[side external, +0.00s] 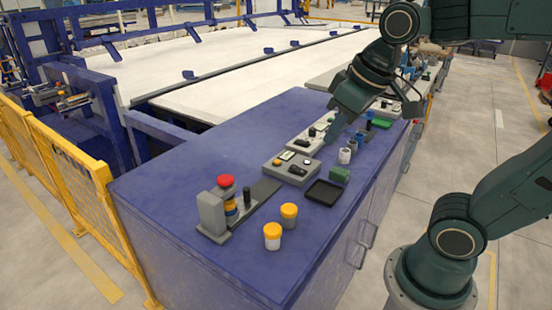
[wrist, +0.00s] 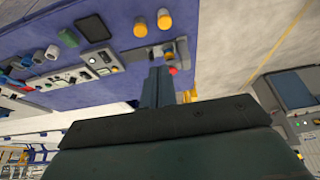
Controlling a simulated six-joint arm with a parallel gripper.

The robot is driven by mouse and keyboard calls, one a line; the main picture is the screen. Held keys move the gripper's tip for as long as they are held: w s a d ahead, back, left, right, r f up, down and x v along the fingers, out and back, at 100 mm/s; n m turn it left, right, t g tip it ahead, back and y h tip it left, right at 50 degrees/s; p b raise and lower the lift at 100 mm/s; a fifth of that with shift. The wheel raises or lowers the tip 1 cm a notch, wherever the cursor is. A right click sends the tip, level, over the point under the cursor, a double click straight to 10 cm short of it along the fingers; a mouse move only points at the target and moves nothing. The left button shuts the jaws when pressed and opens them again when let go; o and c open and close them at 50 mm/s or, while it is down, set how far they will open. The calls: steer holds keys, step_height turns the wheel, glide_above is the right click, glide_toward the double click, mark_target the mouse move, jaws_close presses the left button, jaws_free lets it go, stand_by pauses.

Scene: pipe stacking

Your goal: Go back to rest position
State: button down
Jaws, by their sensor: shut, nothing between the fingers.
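My gripper (side external: 334,130) is shut and empty, above the far part of the blue bench top (side external: 190,150). In the wrist view its narrow fingers (wrist: 158,85) stick out past the dark gripper body. A grey fixture (side external: 212,215) on the near end of the bench holds a stack of parts with a red top (side external: 225,181) and a yellow part below. Two white pieces with yellow tops, a nearer one (side external: 272,236) and a farther one (side external: 288,215), stand upright beside it. My gripper is well apart from these.
A yellow fence (side external: 70,180) runs along the left. The bench's left part is clear.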

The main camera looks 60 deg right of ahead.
steer(key=s+f+t, duration=0.1)
steer(key=s+f, duration=0.1)
steer(key=s, duration=0.3)
steer(key=shift+s, duration=0.4)
